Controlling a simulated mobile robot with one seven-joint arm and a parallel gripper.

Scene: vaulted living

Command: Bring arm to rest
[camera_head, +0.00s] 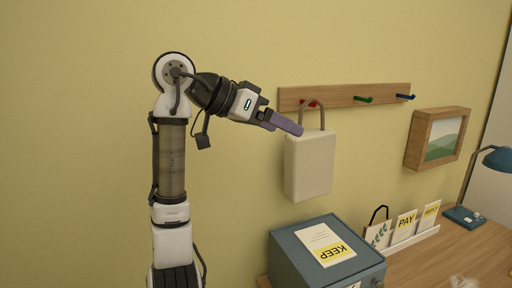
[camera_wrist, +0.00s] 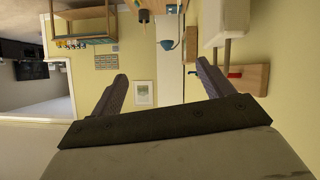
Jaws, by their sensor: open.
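My arm is raised in front of the yellow wall in the head view, bent at the elbow, with the forearm reaching right. My gripper (camera_head: 285,122) is open and empty, its purple fingers in front of the wall near the top left of a white bag (camera_head: 309,167). In the wrist view, my two fingers (camera_wrist: 163,70) stand wide apart with nothing between them. The bag appears to hang by its loop handle from the red hook of a wooden rack (camera_head: 345,93). In the wrist view the bag (camera_wrist: 226,18) is beside the right finger. Whether finger and bag touch is unclear.
Below the bag is a blue box (camera_head: 290,262) with a KEEP card (camera_head: 325,244) on top. To its right are a card holder (camera_head: 410,240), a framed picture (camera_head: 437,138) and a blue lamp (camera_head: 497,160). The wall left of my arm is clear.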

